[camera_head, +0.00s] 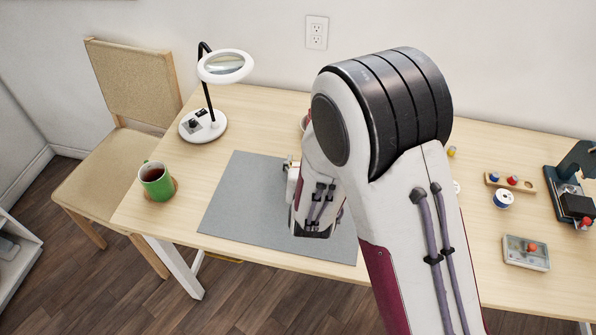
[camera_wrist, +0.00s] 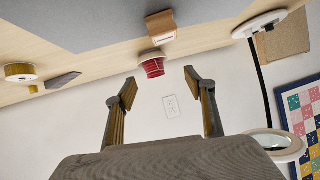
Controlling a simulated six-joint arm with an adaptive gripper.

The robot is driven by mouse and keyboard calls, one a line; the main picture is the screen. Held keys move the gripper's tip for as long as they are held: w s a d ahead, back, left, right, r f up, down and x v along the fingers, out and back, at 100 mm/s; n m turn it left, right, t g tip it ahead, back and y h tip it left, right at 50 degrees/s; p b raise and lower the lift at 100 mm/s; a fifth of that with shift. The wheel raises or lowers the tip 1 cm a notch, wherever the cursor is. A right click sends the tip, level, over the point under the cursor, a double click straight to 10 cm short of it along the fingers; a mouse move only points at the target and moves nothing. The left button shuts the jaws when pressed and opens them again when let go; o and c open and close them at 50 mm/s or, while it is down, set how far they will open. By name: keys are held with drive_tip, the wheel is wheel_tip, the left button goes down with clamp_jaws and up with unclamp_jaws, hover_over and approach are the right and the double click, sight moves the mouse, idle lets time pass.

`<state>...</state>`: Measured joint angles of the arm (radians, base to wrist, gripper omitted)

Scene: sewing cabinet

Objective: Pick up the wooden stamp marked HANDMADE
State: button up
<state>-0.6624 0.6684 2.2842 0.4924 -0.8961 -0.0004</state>
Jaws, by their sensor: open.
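My gripper (camera_wrist: 160,85) is open in the wrist view, with nothing between its two fingers. A small tan wooden block (camera_wrist: 160,25) stands at the edge of the grey mat, beyond the fingertips and apart from them. It may be the stamp, but I can read no HANDMADE marking on it.
A red item (camera_wrist: 152,66) is beside the block, close to the gap between my fingers in the picture. The grey mat (camera_head: 245,200) looks bare on its left part. A green mug (camera_head: 157,184) and a magnifier lamp (camera_head: 207,118) stand left, a sewing machine (camera_head: 575,185) far right.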

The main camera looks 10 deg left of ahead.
drive_tip(key=shift+n+t, duration=0.3)
drive_tip(key=shift+t, duration=0.2)
drive_tip(key=f, duration=0.1)
drive_tip(key=a+f, duration=0.1)
drive_tip(key=s+f, duration=0.1)
drive_tip(key=shift+a+f, duration=0.25)
drive_tip(key=shift+f, duration=0.1)
drive_tip(key=shift+s+a+f+t, duration=0.15)
drive_tip(key=shift+f, duration=0.3)
drive_tip(key=shift+s+a+f+t, duration=0.15)
drive_tip(key=shift+f, duration=0.25)
drive_tip(key=shift+x, duration=1.3)
drive_tip(key=shift+w, duration=0.1)
drive_tip(key=shift+f+x, duration=0.15)
drive_tip(key=shift+x, duration=1.1)
drive_tip(key=shift+f+x, duration=0.15)
drive_tip(key=shift+x, duration=1.15)
drive_tip(key=c, duration=1.2)
